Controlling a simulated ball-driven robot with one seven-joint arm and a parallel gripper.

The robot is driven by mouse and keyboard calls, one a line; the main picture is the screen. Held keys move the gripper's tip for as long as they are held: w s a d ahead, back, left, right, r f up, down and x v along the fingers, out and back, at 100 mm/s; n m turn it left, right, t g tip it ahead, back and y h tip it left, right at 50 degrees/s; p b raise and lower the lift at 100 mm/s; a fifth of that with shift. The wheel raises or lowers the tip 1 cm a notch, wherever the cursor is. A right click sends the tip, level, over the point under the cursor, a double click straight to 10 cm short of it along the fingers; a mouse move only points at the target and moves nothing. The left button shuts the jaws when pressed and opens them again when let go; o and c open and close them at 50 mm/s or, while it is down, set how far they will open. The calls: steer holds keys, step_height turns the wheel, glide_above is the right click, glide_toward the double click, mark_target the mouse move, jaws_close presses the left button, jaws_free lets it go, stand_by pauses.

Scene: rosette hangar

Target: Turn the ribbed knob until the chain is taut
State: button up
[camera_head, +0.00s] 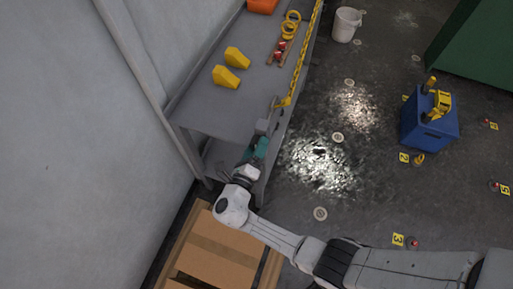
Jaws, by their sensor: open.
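The yellow chain (303,58) runs along the right edge of a grey bench to a yellow hook (284,102) near its front end. I cannot tell how tight it is. A small grey block (262,127) sits at the bench's front corner, just below the hook. A teal piece (261,148) beside the block looks like the knob; its ribs are too small to make out. My gripper (252,160) is open right at the teal piece. Its fingers are small and partly hidden, so I cannot tell whether they touch it or are around it.
The grey bench (207,112) holds two yellow blocks (231,68), an orange bin (263,5) and yellow rings (291,22). Cardboard boxes (215,255) stand below my wrist, against the wall. A blue box (428,128) and numbered markers (398,239) are on the open floor at right.

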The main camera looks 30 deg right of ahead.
steer(key=n, duration=1.2)
stand_by(0.4)
steer(key=c, duration=1.2)
steer(key=shift+o, duration=0.2)
steer(key=shift+m+b, duration=2.65)
steer(key=shift+m, duration=4.85)
